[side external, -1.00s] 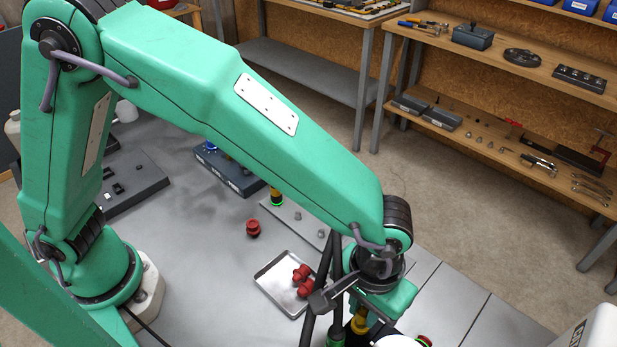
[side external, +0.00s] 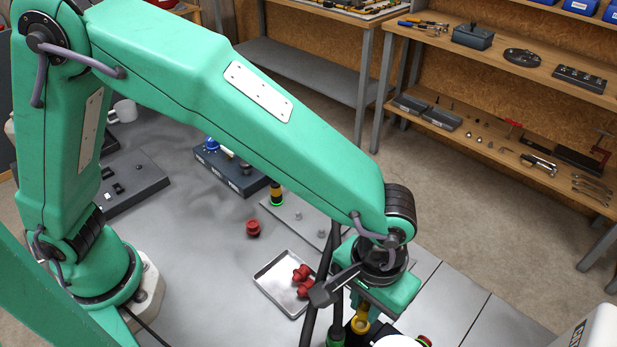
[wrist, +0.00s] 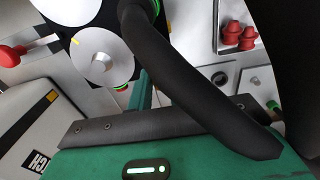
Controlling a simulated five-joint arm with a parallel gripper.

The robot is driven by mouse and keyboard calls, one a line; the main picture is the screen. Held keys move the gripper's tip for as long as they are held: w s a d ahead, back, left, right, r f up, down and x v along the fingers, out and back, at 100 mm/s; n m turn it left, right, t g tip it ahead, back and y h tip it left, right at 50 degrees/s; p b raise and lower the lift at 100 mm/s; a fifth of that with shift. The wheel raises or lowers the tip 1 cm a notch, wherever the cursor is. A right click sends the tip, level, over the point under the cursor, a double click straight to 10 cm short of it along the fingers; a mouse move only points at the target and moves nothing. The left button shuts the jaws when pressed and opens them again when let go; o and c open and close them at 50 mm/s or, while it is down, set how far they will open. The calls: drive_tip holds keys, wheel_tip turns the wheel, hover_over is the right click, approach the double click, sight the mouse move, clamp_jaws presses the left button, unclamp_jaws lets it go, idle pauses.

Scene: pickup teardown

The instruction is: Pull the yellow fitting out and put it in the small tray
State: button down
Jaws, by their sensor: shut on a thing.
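The yellow fitting (side external: 361,324) shows below my gripper (side external: 358,309) in the side external view, near the bottom edge. My gripper points down and is shut on it. The fingertips are partly hidden by my wrist and a black hose, and the fitting's lower end is hard to see. The small tray (side external: 266,281) is a shallow silver tray on the table, left of my gripper, with red parts (side external: 303,281) lying in it. The tray's edge also shows at the upper right of the wrist view (wrist: 222,40). The wrist view does not clearly show the fitting.
Black hoses (side external: 322,280) rise between the tray and my gripper. A red part (side external: 253,228) stands behind the tray. A flat plate with studs (side external: 300,215) and a dark box with a blue knob (side external: 230,171) lie farther back. The table left of the tray is clear.

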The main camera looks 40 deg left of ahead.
drive_tip(key=shift+r, duration=1.45)
drive_tip(key=s+a+n, duration=0.2)
drive_tip(key=a, duration=0.5)
drive_tip(key=s+a+f+n, duration=0.1)
drive_tip(key=s+a+n, duration=0.1)
drive_tip(key=a, duration=0.6)
drive_tip(key=shift+s+a+f+n, duration=0.15)
drive_tip(key=shift+a+n, duration=0.15)
drive_tip(key=shift+f, duration=0.1)
hover_over(279, 294)
drive_tip(key=shift+f, duration=2.15)
drive_tip(key=shift+f, duration=0.1)
drive_tip(key=shift+f, duration=1.65)
drive_tip(key=shift+f, duration=0.15)
